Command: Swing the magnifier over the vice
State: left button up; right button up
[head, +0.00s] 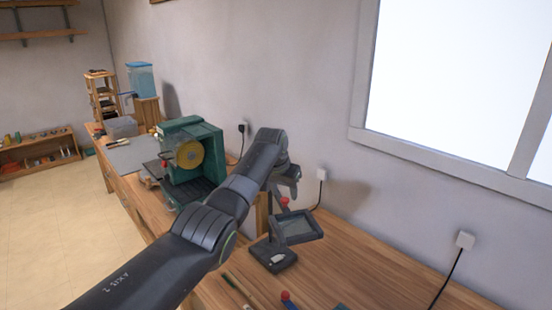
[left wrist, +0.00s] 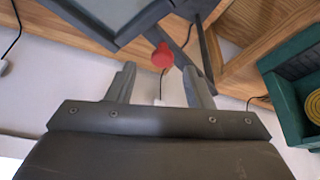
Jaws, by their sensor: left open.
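The magnifier (head: 299,229) has a dark rectangular frame with a greyish pane, above a dark base (head: 274,257) on the bench. A red knob (head: 284,202) stands beside the frame. My left gripper (head: 286,183) is just above the knob, with its fingers partly hidden by my arm. In the left wrist view my left gripper (left wrist: 160,82) is open and empty. The red knob (left wrist: 162,56) appears just beyond the fingertips, roughly in line with the gap; the magnifier frame (left wrist: 122,24) is at the top. I cannot clearly identify the vice. My right gripper is not in view.
A green machine with a yellow wheel (head: 190,154) stands farther along the wooden bench (head: 352,272). Another red knob (head: 285,296) shows at the bottom edge, near thin tools. The wall with cabled sockets (head: 321,174) runs close behind. The bench's right part is mostly clear.

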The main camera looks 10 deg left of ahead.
pick_arm(q)
jog(key=b+v, duration=0.4)
jog(key=v, duration=1)
jog(key=shift+s+r+b, duration=0.2)
jog(key=shift+r+b, duration=0.2)
jog(key=shift+d+f, duration=0.1)
